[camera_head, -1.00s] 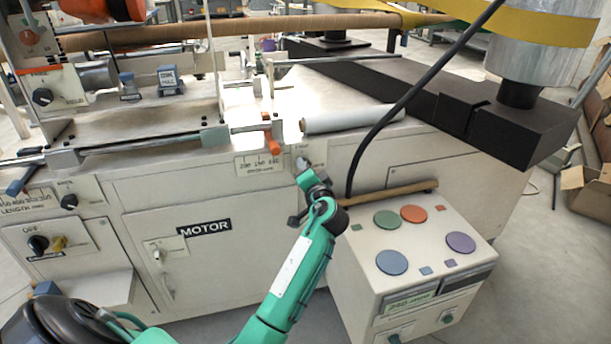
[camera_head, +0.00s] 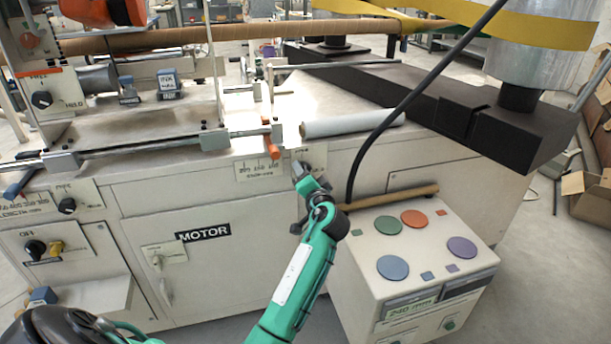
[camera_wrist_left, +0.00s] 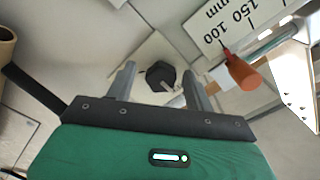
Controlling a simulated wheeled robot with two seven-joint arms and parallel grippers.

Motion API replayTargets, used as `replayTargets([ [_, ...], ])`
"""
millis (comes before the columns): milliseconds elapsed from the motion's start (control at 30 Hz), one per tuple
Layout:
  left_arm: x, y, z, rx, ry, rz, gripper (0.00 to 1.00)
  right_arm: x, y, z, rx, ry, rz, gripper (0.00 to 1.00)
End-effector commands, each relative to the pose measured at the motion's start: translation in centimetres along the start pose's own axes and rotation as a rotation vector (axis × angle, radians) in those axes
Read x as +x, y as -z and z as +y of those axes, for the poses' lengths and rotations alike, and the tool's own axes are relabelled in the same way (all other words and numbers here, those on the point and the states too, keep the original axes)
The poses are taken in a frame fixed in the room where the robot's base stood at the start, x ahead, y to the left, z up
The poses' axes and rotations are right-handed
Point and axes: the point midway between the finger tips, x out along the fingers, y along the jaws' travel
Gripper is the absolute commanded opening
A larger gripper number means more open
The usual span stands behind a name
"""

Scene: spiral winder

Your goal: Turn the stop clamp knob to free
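A black knob (camera_wrist_left: 160,75) sits on a pale plate on the machine front, seen in the left wrist view. My left gripper (camera_wrist_left: 159,72) is open, with one finger on each side of the knob. Gaps show between knob and fingers, and I cannot tell how deep the fingertips reach. In the head view my left gripper (camera_head: 303,175) is at the machine front, below the white roll, and hides most of the knob. The plate's label is not readable. My right gripper is not in view.
An orange pointer (camera_head: 271,146) hangs from a rail beside the scale label (camera_head: 259,168); it also shows near the gripper in the wrist view (camera_wrist_left: 240,70). A white roll (camera_head: 352,123) lies above. A black cable (camera_head: 385,125) and a control box (camera_head: 415,250) stand right.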

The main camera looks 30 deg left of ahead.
Motion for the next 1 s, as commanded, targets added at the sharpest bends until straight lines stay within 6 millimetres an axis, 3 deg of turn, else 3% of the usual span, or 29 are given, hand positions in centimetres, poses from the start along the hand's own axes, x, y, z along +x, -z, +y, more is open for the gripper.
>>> replayTargets([
  [367, -0.9, 0.1, -0.1, 0.000, 0.001, 0.002, 0.53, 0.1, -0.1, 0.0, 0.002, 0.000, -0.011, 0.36],
  [800, -10.3, 0.1, -0.1, -0.001, -0.001, 0.002, 0.53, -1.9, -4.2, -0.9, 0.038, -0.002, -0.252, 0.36],
  [1000, -13.0, 0.0, 0.0, 0.000, 0.000, 0.001, 0.53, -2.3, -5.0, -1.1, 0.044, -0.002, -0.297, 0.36],
])
